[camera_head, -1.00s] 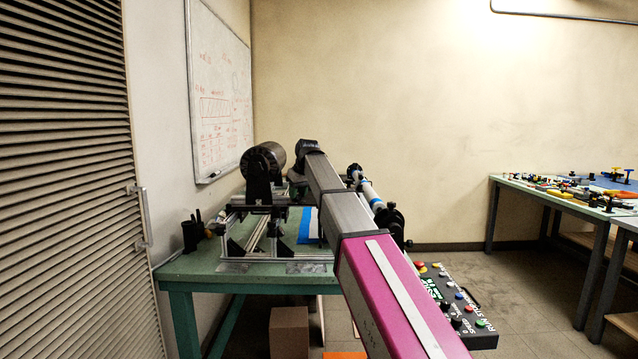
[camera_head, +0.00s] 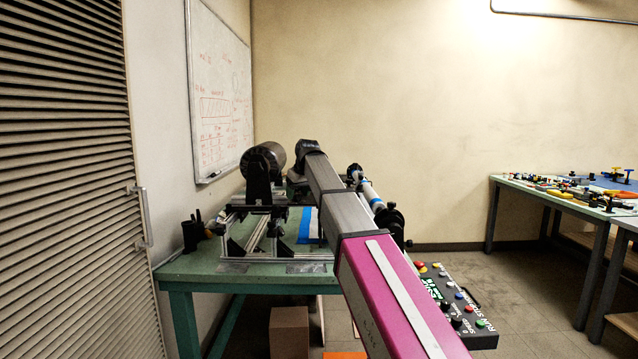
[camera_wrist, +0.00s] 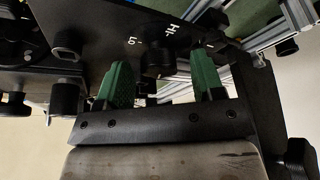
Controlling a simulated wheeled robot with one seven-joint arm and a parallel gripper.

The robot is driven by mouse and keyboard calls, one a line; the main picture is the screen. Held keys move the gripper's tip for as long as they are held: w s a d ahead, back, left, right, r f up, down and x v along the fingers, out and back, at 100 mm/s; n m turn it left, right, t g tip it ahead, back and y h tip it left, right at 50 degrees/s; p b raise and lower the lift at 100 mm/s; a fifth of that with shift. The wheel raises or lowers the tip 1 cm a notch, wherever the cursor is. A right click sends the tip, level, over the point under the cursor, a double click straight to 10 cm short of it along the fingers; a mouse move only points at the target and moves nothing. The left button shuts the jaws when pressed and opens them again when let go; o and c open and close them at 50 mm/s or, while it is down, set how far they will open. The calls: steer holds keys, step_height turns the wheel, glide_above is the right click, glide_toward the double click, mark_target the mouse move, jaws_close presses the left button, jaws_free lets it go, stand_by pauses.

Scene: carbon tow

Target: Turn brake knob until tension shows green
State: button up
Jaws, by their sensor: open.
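In the wrist view a black brake knob (camera_wrist: 157,66) sits on a dark panel (camera_wrist: 112,22) between white "Lo" and "Hi" labels. My gripper (camera_wrist: 161,58) is open, with one green finger on each side of the knob. Gaps show between the fingers and the knob, though I cannot tell the exact depth. I see no tension light or green reading in either view. In the head view my own arm covers the gripper and the knob.
A green bench (camera_head: 200,272) carries a frame with a dark drum (camera_head: 262,162). A black control box (camera_head: 458,308) with coloured buttons is at its right front. A cluttered table (camera_head: 520,186) stands at the right. Another black knob (camera_wrist: 67,50) is left of the fingers.

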steer(key=shift+v, duration=3.05)
steer(key=shift+s, duration=0.1)
